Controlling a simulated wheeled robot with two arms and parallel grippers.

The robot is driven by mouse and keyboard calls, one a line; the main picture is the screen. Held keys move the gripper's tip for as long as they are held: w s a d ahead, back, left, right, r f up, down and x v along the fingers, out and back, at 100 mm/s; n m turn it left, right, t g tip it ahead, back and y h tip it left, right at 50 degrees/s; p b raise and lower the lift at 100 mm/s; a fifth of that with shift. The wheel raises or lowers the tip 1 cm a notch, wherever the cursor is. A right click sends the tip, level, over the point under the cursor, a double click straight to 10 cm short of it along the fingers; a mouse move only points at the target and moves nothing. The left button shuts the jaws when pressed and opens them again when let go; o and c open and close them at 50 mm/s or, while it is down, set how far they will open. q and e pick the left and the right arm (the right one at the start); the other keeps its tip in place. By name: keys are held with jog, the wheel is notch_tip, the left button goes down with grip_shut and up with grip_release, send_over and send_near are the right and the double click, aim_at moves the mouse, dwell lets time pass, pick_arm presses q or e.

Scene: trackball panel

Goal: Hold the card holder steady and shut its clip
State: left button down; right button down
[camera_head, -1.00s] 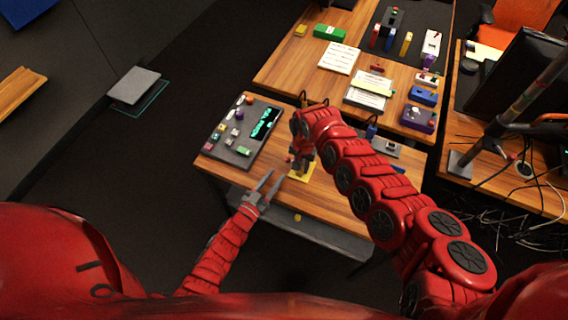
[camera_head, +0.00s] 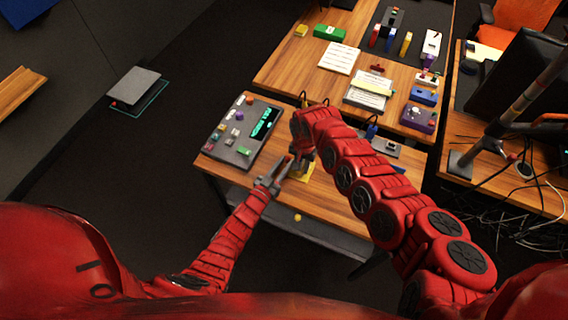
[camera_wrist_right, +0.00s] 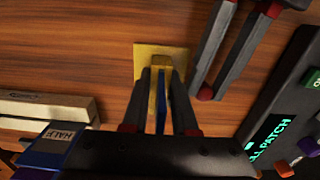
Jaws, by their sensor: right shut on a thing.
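The card holder is a yellow plate (camera_head: 303,174) with an upright yellow part, near the front of the nearest table. In the right wrist view its plate (camera_wrist_right: 147,55) lies flat on the wood. A thin blue piece (camera_wrist_right: 163,108) stands along the upright part; I cannot tell whether it is card or clip. My right gripper (camera_wrist_right: 161,74) is shut on the card holder from above; it also shows in the head view (camera_head: 301,160). My left gripper (camera_head: 290,160) is beside the holder, its two fingers apart with nothing visible between them. The clip is not clearly visible.
A dark control panel (camera_head: 228,153) with coloured knobs and a green-lit display lies left of the holder. The table's front edge is close to the left gripper.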

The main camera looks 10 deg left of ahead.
pick_arm(q)
jog(key=shift+s+d+n+t+y, duration=0.35)
jog(key=shift+n+y, duration=0.35)
jog(key=shift+y, duration=0.3)
jog(key=c, duration=1)
grip_release()
jog(key=v, duration=1.2)
